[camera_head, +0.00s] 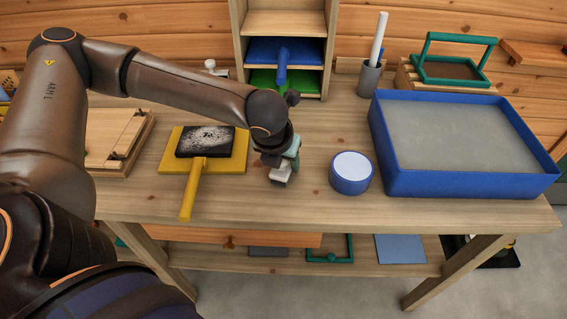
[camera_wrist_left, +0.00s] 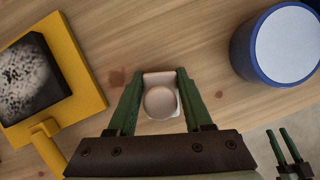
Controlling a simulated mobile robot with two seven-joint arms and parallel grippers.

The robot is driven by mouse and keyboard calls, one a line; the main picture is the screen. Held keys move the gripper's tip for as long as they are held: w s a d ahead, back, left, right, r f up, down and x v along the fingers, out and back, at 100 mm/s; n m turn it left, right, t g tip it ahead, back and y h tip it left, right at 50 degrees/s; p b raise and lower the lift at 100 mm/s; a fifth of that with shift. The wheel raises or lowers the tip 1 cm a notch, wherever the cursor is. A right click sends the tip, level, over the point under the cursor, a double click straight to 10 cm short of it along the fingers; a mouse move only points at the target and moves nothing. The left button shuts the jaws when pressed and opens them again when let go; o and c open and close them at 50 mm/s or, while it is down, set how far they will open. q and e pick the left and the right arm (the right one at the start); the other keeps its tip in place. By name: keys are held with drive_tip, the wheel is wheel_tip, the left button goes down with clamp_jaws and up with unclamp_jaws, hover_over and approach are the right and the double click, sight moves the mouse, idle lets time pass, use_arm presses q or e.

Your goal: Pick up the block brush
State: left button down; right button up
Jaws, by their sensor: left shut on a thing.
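The block brush (camera_wrist_left: 160,97), a small pale block with a round knob on top, is between the green fingers of my left gripper (camera_wrist_left: 155,100). Both fingers press on its sides. In the head view the left gripper (camera_head: 284,165) is low over the table's front part, and part of the pale block (camera_head: 281,175) shows below it. Whether the block touches the table is hard to tell. My right gripper (camera_wrist_left: 284,146) shows small at the lower right of the wrist view, its two green fingers apart and empty. It is not in the head view.
A yellow board (camera_head: 233,165) with an inked black block and a yellow-handled tool lies left of the gripper. A round blue tub (camera_head: 351,174) is close on the right. A large blue tray (camera_head: 455,180) fills the right side. A shelf (camera_head: 285,22) stands behind.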

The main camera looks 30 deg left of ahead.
sight(283, 177)
use_arm(q)
drive_tip(key=shift+r, duration=0.55)
drive_tip(key=p+v, duration=0.1)
drive_tip(key=v, duration=0.2)
drive_tip(key=d+p+v, duration=0.1)
drive_tip(key=v, duration=0.3)
drive_tip(key=shift+s+d, duration=0.2)
drive_tip(key=shift+s, duration=0.1)
drive_tip(key=s+d+r+b, duration=0.5)
drive_tip(key=s+b, duration=0.1)
drive_tip(key=s, duration=0.2)
drive_tip(key=shift+s, duration=0.4)
use_arm(e)
drive_tip(key=shift+w+a+f+y, duration=0.15)
drive_tip(key=shift+w+a+f, duration=0.15)
drive_tip(key=shift+a+f, duration=0.2)
drive_tip(key=shift+w+a+f+y, duration=0.15)
drive_tip(key=shift+w+a+f, duration=0.2)
drive_tip(key=shift+a, duration=0.15)
use_arm(q)
drive_tip(key=shift+d, duration=0.15)
use_arm(e)
drive_tip(key=shift+s, duration=0.1)
